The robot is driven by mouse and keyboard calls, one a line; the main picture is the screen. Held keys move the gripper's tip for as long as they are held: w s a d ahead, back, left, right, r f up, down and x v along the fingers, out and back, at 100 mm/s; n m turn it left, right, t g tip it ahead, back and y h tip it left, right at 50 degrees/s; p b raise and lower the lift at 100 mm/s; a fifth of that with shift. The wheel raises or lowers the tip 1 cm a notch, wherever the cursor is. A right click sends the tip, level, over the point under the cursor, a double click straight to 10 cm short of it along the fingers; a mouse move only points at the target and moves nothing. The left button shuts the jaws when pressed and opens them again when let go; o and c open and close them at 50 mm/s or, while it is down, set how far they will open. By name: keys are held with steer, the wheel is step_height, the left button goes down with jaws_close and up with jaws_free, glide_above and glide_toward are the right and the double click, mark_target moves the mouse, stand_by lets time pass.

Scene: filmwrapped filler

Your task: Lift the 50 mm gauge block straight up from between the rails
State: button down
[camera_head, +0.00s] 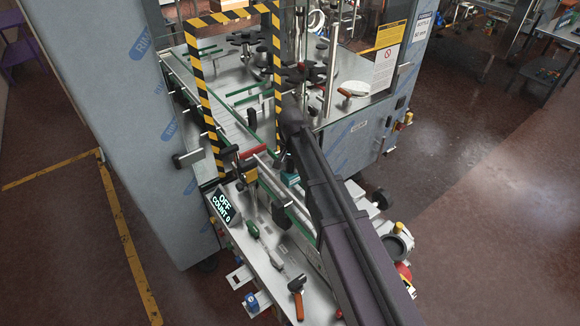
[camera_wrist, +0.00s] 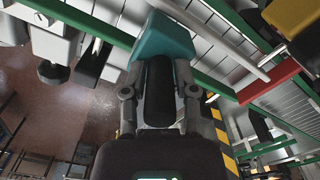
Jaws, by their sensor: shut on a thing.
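A teal block (camera_wrist: 160,40), which I take to be the gauge block, shows at the tip end of my gripper (camera_wrist: 160,62) in the wrist view. My gripper is shut on it, with a grey linkage on either side. A green-edged rail (camera_wrist: 82,20) passes behind the gripper, and another green rail (camera_wrist: 243,28) runs at upper right. In the head view a small part of the teal block (camera_head: 291,179) shows beside my dark arm, near the green rails (camera_head: 270,188). The arm hides most of the gripper there. I cannot tell whether the block touches the conveyor.
A red-handled part (camera_head: 252,153) stands by the rails, close on the right in the wrist view (camera_wrist: 268,82). A yellow-black striped frame (camera_head: 204,90) spans the conveyor. A counter display (camera_head: 224,207), a green screwdriver (camera_head: 253,230) and an orange-handled tool (camera_head: 297,284) are in front.

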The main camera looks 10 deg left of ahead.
steer(key=shift+r+p, duration=0.55)
steer(key=shift+r, duration=0.15)
steer(key=shift+r, duration=0.2)
